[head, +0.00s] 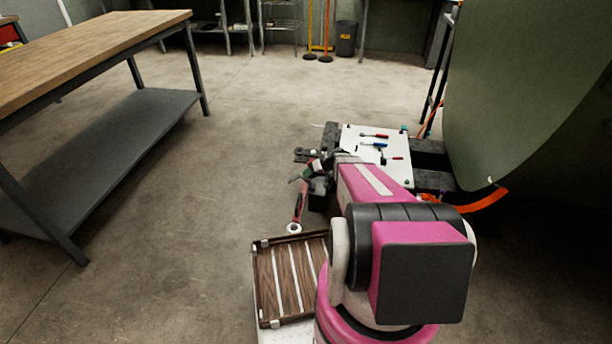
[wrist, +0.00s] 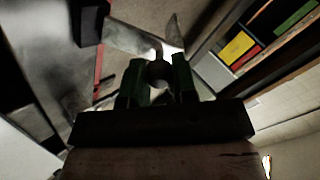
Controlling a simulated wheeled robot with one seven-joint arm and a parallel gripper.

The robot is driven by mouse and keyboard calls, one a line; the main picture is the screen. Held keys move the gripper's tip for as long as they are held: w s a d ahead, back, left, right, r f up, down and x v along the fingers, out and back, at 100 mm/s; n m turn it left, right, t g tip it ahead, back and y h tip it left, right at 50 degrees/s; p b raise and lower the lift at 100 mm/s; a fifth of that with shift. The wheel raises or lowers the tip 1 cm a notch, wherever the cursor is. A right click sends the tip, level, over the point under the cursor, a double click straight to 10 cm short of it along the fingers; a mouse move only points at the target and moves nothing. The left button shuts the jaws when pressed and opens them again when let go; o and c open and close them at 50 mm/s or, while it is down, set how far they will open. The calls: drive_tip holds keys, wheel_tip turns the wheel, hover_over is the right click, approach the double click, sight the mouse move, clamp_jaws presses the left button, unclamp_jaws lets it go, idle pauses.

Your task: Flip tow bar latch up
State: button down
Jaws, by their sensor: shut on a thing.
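The red tow bar (head: 299,208) lies on the floor in the head view, with a pale ring (head: 293,229) at its near end. Its far end meets dark parts beside my gripper (head: 314,168). In the wrist view, the green fingers of my gripper (wrist: 158,82) are shut on a grey metal piece with a rounded end, which seems to be the tow bar latch (wrist: 158,70). A blurred pale metal part extends beyond it. My arm and the small scale hide the latch's angle in the head view.
A white board with tools (head: 375,143) is just right of my gripper. The large green fuselage panel (head: 535,90) overhangs at right. A slatted wooden tray (head: 262,285) is in front. A workbench (head: 90,45) stands at left, with clear floor between.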

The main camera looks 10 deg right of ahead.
drive_tip(key=d+y, duration=0.1)
drive_tip(key=t+y, duration=0.1)
drive_tip(key=s+d+y, duration=0.1)
drive_tip(key=y, duration=0.1)
drive_tip(key=shift+d+f+t, duration=0.25)
drive_tip(key=shift+d+t, duration=0.1)
drive_tip(key=shift+t, duration=0.05)
drive_tip(key=d+y, duration=0.1)
drive_tip(key=y, duration=0.1)
drive_tip(key=f+t+y, duration=0.1)
drive_tip(key=shift+s+d+y, duration=0.4)
drive_tip(key=shift+s+d+f+t+y, duration=0.2)
drive_tip(key=shift+d+t+y, duration=0.1)
drive_tip(key=shift+y, duration=0.4)
drive_tip(key=c, duration=0.9)
unclamp_jaws()
